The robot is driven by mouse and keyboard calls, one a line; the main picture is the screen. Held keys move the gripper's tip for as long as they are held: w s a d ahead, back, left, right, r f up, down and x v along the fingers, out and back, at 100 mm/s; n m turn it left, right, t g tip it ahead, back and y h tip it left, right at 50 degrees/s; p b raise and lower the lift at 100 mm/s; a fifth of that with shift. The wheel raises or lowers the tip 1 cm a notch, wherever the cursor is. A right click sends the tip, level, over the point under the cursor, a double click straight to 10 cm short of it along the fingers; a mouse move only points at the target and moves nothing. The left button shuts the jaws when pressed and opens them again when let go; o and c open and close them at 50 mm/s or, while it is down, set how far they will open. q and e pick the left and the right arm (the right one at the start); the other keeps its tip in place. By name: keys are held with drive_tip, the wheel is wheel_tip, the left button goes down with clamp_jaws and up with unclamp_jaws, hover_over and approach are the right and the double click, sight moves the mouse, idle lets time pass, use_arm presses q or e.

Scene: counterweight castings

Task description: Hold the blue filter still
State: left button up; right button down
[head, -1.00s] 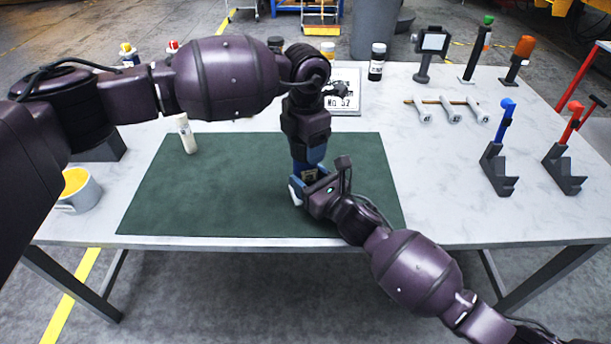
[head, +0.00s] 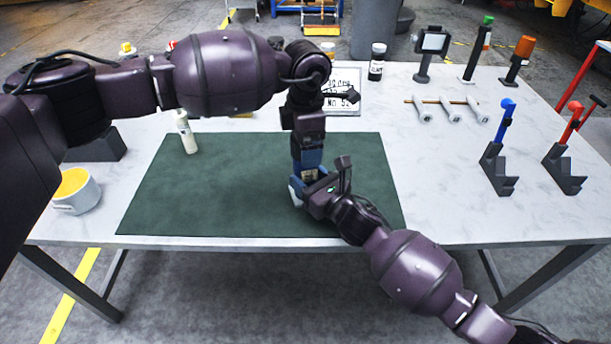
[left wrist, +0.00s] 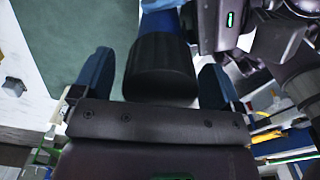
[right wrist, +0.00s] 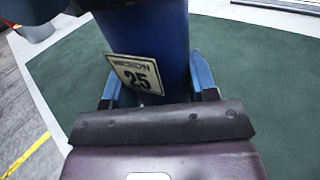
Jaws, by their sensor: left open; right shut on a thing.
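The blue filter (right wrist: 158,40) is a blue cylinder with a "MICRON 25" label and a black cap (left wrist: 158,70). My right gripper (right wrist: 155,92) is shut on its body, above the green mat. In the head view, my right gripper (head: 308,192) comes in from the front right, and the filter is mostly hidden between both grippers. My left gripper (left wrist: 156,85) is open, its blue fingers on either side of the black cap with gaps showing. In the head view my left gripper (head: 308,158) points down from above. The filter's lower end is hidden.
The green mat (head: 220,195) is mostly clear. A white bottle (head: 187,135) stands at its back left edge, and a cup with yellow contents (head: 76,192) at the table's left. Stands with blue (head: 497,160) and red (head: 565,165) levers are at the right.

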use_arm(q)
drive_tip(key=shift+r, duration=2)
drive_tip(key=shift+c, duration=0.5)
drive_tip(key=shift+d+r, duration=0.3)
drive_tip(key=shift+r, duration=0.3)
drive_tip(key=r+n, duration=0.2)
drive_tip(key=n, duration=0.1)
drive_tip(key=shift+n, duration=0.3)
drive_tip(key=shift+a+r+n, duration=0.1)
drive_tip(key=shift+a+n, duration=0.05)
drive_tip(key=shift+n, duration=0.55)
drive_tip(key=shift+a+n, duration=0.15)
drive_tip(key=shift+n, duration=0.55)
drive_tip(key=shift+f, duration=4)
